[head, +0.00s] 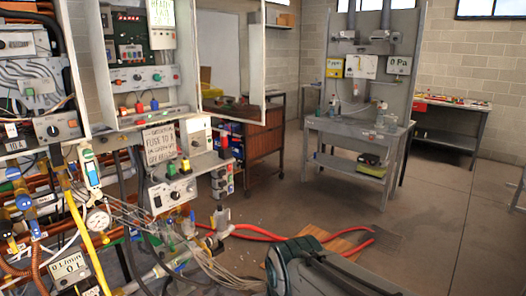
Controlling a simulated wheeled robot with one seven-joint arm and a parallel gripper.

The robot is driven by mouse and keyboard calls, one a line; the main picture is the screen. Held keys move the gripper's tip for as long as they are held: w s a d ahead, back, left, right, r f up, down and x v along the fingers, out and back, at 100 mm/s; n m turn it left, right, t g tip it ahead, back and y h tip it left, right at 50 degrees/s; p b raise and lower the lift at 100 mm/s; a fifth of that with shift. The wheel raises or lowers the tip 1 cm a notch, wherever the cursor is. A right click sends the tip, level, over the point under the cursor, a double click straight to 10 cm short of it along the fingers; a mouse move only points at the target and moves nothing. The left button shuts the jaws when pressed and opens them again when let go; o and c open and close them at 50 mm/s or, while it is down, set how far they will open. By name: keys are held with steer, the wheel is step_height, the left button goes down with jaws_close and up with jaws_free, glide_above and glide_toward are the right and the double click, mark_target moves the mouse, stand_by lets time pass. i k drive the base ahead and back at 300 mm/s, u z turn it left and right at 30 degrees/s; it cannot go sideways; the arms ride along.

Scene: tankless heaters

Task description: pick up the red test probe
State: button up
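I cannot clearly make out the red test probe in the head view. Small red parts show in several places, including a red piece (154,104) on the shelf of the open cabinet beside a green and a blue one. I cannot tell whether any of these is the probe. A grey and dark arm link of mine fills the bottom middle of the view. My gripper is not visible, so its opening and what it may hold are hidden.
Panels with hoses, valves and a gauge (98,219) crowd the left. Thick red hose-like lengths (255,233) lie low near a brown board (345,241). A grey workbench (357,128) stands at the back. The floor (440,225) at right is clear.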

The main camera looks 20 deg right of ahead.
mark_target(224, 133)
steer(key=z, duration=1.3)
steer(key=i, duration=1.85)
steer(key=u, duration=0.4)
steer(key=i, duration=0.95)
steer(key=u, duration=0.9)
